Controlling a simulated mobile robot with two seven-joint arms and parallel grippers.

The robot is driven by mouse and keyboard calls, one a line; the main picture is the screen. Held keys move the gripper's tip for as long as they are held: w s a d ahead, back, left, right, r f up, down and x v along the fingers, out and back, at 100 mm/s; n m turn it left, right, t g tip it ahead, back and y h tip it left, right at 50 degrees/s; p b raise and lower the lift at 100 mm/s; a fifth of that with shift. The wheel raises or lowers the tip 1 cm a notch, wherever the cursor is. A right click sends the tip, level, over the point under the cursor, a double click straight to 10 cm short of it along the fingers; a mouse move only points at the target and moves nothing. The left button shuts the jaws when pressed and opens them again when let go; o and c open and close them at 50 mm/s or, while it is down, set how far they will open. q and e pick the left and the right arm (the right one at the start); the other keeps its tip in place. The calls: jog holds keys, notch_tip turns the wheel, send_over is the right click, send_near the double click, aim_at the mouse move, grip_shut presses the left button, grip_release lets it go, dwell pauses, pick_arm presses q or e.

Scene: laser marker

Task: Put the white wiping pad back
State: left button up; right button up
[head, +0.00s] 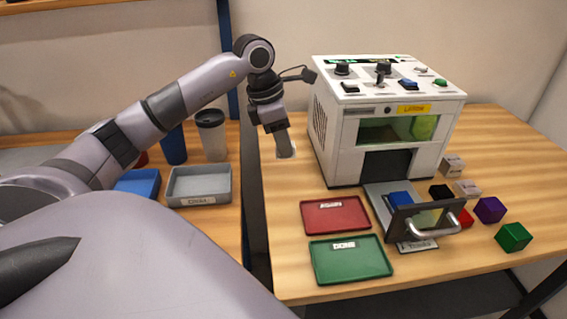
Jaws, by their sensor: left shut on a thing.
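My left gripper (284,147) points down near the left edge of the right-hand table, left of the laser machine (385,120). It is shut on a small pale piece, which looks like the white wiping pad (287,154). Only a thin part of the pad shows below the fingers. I cannot tell whether the pad touches the tabletop. My right gripper is not in view.
A red tray (335,230) and a green tray (325,269) lie in front of the machine. Its front door (404,229) is down, with a blue block (400,199) behind it. Several blocks lie to the right. A grey tray (175,198) and cup (212,144) stand on the left table.

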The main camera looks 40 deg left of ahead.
aim_at(284, 176)
pick_arm(q)
notch_tip(284, 176, down, 2)
jog(key=shift+f, duration=1.95)
jog(key=shift+f+b, duration=0.1)
jog(key=shift+b, duration=0.2)
jog(key=o, duration=1)
